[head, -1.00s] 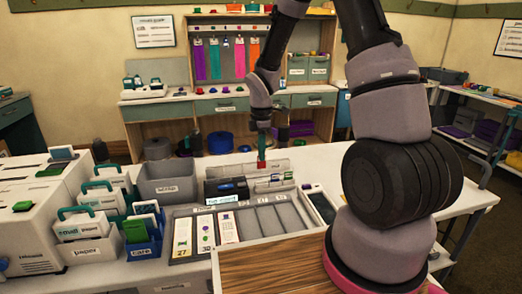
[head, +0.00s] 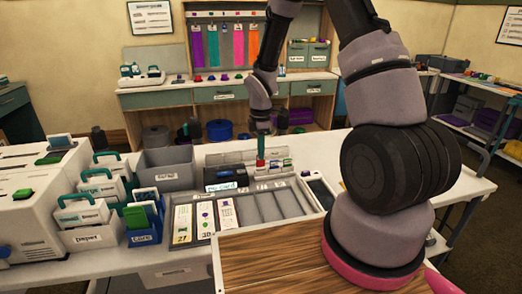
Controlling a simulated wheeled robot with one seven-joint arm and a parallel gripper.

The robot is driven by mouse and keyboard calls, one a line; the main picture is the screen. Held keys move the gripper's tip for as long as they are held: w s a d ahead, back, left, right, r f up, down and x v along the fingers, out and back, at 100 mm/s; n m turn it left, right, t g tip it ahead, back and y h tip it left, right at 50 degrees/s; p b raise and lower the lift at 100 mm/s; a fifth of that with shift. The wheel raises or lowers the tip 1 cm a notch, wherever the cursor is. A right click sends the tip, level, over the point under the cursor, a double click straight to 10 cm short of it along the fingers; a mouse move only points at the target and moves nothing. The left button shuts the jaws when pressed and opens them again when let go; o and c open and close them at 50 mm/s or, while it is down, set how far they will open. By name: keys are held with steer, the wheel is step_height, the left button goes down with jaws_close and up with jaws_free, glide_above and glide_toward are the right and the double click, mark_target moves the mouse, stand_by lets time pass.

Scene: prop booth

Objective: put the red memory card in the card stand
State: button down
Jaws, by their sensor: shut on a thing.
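My gripper (head: 261,151) points down above the back of the white table. It is shut on the red memory card (head: 260,163), which shows as a small red patch below the teal fingers. A low stand (head: 272,175) with several small coloured and white cards in a row is close to the held card, apparently the card stand. The card's lower edge is at or just above this row; I cannot tell whether it touches or is in a slot.
A black labelled box (head: 225,178) stands just left of the stand. A grey compartment tray (head: 207,232) lies in front, with printed strips on its left and empty slots on its right. A grey bin (head: 167,168) and paper holders (head: 90,235) stand to the left.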

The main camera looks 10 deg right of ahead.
steer(key=shift+f, duration=0.3)
stand_by(0.5)
steer(key=shift+f, duration=1.2)
steer(key=c, duration=0.9)
jaws_free()
steer(key=shift+c, duration=0.2)
step_height(320, 180, up, 11)
steer(key=shift+f, duration=0.15)
